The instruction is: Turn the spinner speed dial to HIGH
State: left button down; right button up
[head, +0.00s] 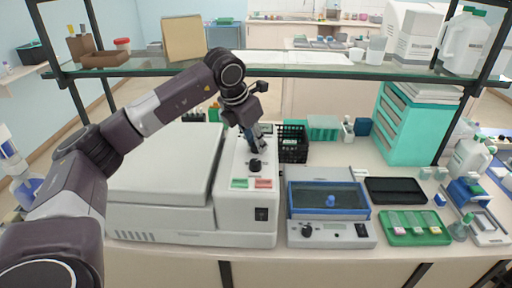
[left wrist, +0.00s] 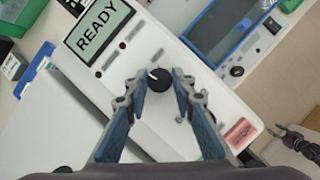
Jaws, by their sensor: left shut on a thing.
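The black speed dial (head: 255,164) sits on the sloped control panel of the large white machine (head: 160,215) in the head view. In the left wrist view the dial (left wrist: 158,80) lies between my two blue fingertips, and its white pointer mark faces the upper left of the picture. My left gripper (head: 256,146) reaches down to the panel from above and is shut on the dial. The labels around the dial are too small to read. A dark jointed shape at the right edge of the left wrist view looks like my right gripper (left wrist: 298,140); its jaws are unclear.
The panel has a READY display (left wrist: 100,32), a green button (head: 240,183), a red button (head: 264,183) and a black switch (head: 261,214). A blue-framed device (head: 329,208) with its own dial (head: 306,230) stands to the right. A glass shelf (head: 300,71) spans above.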

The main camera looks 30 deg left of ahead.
pick_arm(q)
jog(key=shift+a+m+h, duration=0.15)
jog(key=shift+m+h, duration=0.25)
jog(key=shift+m, duration=0.6)
jog(key=m+h, duration=0.1)
jog(key=m, duration=0.1)
jog(key=shift+r+m+g, duration=0.15)
jog(key=shift+m+g, duration=0.15)
jog(key=m+p, duration=0.1)
jog(key=m, duration=0.1)
jog(key=m+g+h+p, duration=0.1)
jog(key=m, duration=0.2)
jog(key=shift+w+a+m+h, duration=0.15)
jog(key=shift+w+m+h, duration=0.05)
jog(key=shift+m+h, duration=0.1)
jog(key=shift+g, duration=0.3)
jog(key=c, duration=1.6)
grip_release()
jog(key=v, duration=1.2)
jog(key=shift+s+a, duration=0.1)
